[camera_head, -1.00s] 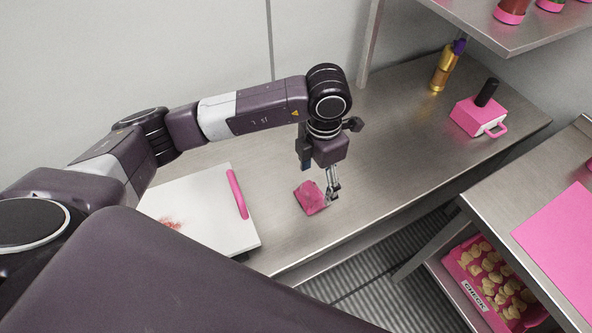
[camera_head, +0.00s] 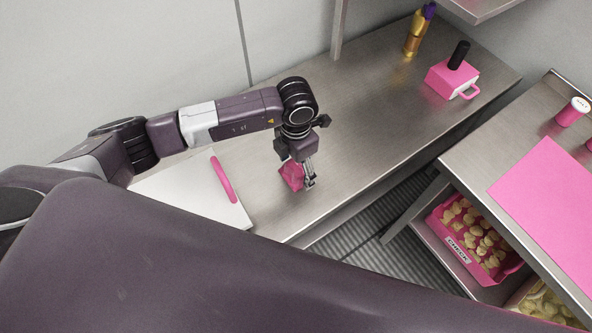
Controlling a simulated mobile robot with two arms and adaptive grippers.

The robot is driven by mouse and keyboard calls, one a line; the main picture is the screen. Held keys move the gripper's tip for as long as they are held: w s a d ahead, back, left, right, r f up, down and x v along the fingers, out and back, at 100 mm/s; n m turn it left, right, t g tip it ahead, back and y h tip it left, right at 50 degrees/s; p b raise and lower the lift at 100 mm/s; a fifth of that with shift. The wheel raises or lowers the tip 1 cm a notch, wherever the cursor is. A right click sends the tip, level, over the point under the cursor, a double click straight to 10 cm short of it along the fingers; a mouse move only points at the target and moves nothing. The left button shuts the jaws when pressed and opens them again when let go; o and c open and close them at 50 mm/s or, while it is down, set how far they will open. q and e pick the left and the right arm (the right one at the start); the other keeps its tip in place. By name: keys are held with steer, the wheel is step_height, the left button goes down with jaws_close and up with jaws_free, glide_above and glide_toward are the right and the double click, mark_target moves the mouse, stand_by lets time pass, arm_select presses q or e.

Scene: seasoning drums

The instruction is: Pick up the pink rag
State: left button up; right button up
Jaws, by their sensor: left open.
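The pink rag (camera_head: 291,176) is a small crumpled piece on the steel counter, right of the white board. My left gripper (camera_head: 308,181) points down right at the rag, with a finger at the rag's right side. The gripper is open, and its other finger is hidden from view. I cannot tell whether the fingers touch the rag. My right gripper is not in view.
A white board (camera_head: 190,199) with a pink handle (camera_head: 222,179) lies left of the rag. A gold bottle (camera_head: 414,36) and a pink box with a black grip (camera_head: 452,78) stand farther back. A second counter with a pink mat (camera_head: 548,190) is at right.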

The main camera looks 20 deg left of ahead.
mark_target(296, 167)
arm_select(q)
steer(key=c, duration=1.3)
steer(key=shift+o, duration=0.2)
steer(key=shift+r, duration=0.1)
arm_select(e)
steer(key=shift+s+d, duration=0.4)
arm_select(q)
step_height(296, 167, up, 20)
steer(key=b, duration=0.4)
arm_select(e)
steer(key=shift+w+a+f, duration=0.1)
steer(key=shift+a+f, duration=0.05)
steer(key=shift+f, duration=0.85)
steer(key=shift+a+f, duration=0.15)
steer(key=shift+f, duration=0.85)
